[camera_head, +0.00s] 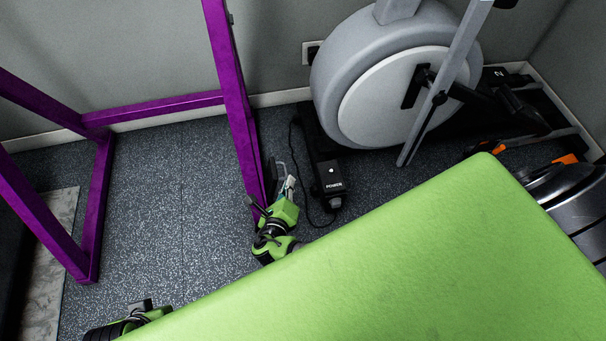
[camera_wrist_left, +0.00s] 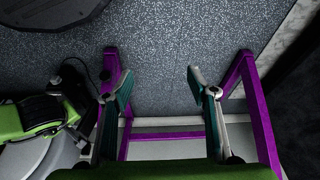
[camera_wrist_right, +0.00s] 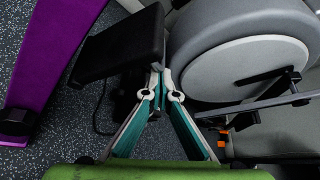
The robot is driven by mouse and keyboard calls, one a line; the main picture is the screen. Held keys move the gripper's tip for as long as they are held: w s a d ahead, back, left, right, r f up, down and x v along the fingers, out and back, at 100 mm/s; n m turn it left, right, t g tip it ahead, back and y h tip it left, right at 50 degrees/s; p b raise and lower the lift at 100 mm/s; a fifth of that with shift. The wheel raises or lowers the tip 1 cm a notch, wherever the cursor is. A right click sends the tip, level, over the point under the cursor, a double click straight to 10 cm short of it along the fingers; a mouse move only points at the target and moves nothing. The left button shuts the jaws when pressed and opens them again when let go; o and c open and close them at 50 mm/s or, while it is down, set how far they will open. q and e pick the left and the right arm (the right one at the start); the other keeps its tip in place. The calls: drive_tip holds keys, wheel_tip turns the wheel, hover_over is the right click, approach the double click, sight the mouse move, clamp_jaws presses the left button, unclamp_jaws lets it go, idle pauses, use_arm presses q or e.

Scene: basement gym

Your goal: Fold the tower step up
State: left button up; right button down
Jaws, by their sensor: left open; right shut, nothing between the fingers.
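The purple tower frame (camera_head: 232,85) stands at the left and centre of the head view; it also shows in the left wrist view (camera_wrist_left: 262,120) and the right wrist view (camera_wrist_right: 58,50). The step is a black rectangular plate (camera_wrist_right: 122,45) beside the purple upright in the right wrist view. In the head view it is a small dark shape, mostly hidden. My right gripper (camera_head: 288,186) is shut and empty, its tips close to the plate's lower right edge (camera_wrist_right: 160,70); contact is unclear. My left gripper (camera_wrist_left: 153,72) is open and empty, facing the frame's lower bars.
A grey exercise machine (camera_head: 395,95) stands at the back right. A black power box (camera_head: 330,180) with a cable lies on the floor beside my right gripper. A large green surface (camera_head: 430,260) fills the head view's lower right. Speckled floor (camera_head: 165,190) is clear between the purple posts.

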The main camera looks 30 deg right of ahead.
sight(277, 178)
use_arm(q)
drive_tip(key=shift+w+f, duration=0.1)
drive_tip(key=shift+f, duration=0.65)
use_arm(e)
drive_tip(key=shift+w+a+r+n+h, duration=0.25)
drive_tip(key=shift+a+r, duration=0.1)
drive_tip(key=shift+a, duration=0.35)
drive_tip(key=shift+w+a+r+n+h, duration=0.15)
drive_tip(key=shift+a+r+n, duration=0.15)
drive_tip(key=shift+a, duration=0.35)
drive_tip(key=shift+w+a+r, duration=0.1)
